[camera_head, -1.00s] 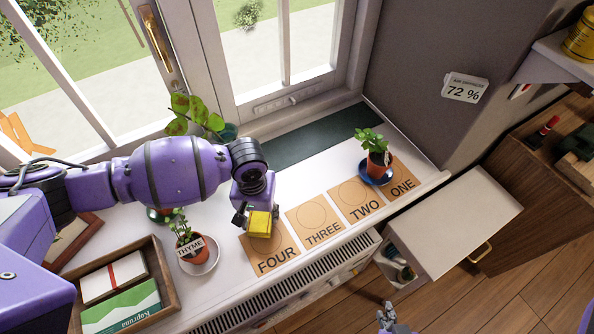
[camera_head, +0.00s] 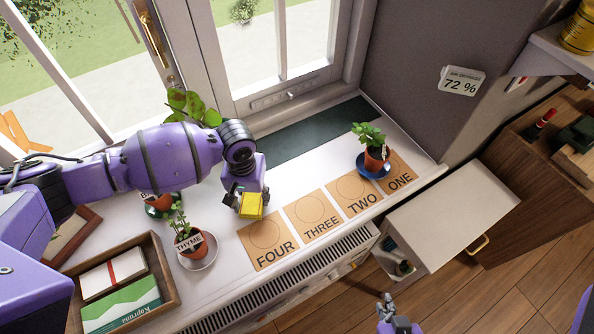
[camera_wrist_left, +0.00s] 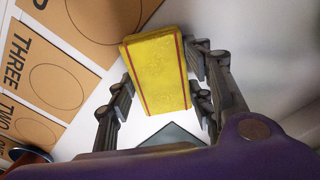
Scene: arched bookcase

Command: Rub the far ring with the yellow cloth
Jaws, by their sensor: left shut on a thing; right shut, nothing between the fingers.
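My left gripper (camera_head: 246,201) is shut on the yellow cloth (camera_head: 251,207), a folded block with red stripes near its edges. It holds the cloth over the white sill, at the upper left edge of the card FOUR (camera_head: 273,258). The cloth fills the middle of the left wrist view (camera_wrist_left: 160,75). The cards THREE (camera_head: 320,234), TWO (camera_head: 364,208) and ONE (camera_head: 403,183) continue the row to the right. Thin printed rings show on FOUR, THREE and TWO; a plant's saucer hides ONE's ring area. My right gripper (camera_head: 386,303) is shut and empty, low over the floor.
A potted plant (camera_head: 375,158) on a blue saucer stands at card ONE. The THYME pot (camera_head: 188,243) stands left of card FOUR. A wooden tray (camera_head: 172,290) with books is at the lower left. A dark green strip (camera_head: 318,133) lies along the window.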

